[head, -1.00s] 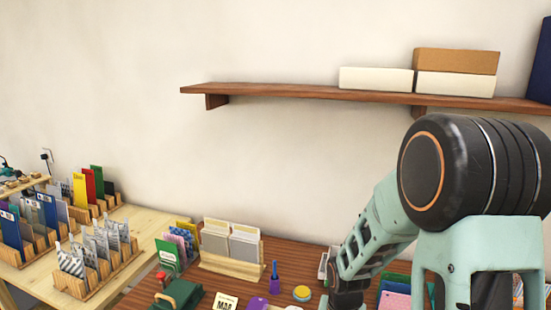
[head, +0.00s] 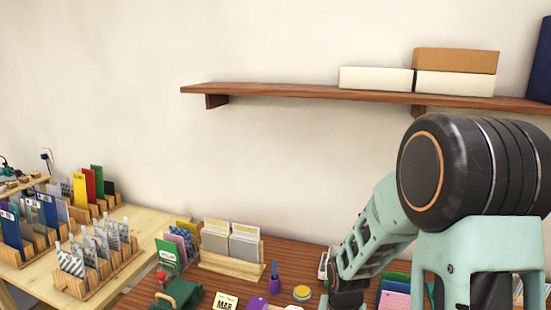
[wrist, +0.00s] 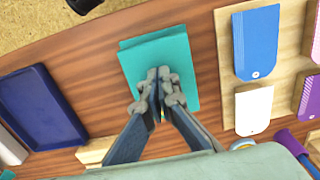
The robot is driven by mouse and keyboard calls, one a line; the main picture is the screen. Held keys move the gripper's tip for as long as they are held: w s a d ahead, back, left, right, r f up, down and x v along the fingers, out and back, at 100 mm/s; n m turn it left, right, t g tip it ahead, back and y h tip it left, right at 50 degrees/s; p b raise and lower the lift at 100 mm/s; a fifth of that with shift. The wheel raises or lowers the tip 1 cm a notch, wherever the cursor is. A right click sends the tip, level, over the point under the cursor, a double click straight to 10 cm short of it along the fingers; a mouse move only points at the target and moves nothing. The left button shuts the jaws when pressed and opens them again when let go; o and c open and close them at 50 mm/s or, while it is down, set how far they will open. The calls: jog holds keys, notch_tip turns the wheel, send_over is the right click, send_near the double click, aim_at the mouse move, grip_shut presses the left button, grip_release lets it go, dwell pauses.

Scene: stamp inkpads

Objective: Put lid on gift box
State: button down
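In the wrist view my gripper (wrist: 160,80) has its two fingertips close together over a flat teal piece (wrist: 185,50). The teal piece looks like two offset layers on the brown table. I cannot tell whether the fingertips touch it, and nothing clearly sits between them. A dark blue shallow tray-like piece (wrist: 42,108) with a raised rim lies at the left, apart from the gripper. I cannot tell which piece is the gift box or its lid. The head view does not show the gripper; my arm covers part of the table there.
A pale wooden board (wrist: 288,90) with blue, white and purple pieces lies right of the gripper. The head view shows a card holder (head: 232,264), a yellow round tin (head: 302,293) and a small purple object (head: 256,303). Boxes (head: 455,62) stand on the wall shelf.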

jog(key=shift+s, duration=0.15)
jog(key=shift+r+p, duration=2.75)
jog(key=shift+r, duration=0.75)
jog(key=shift+w, duration=0.2)
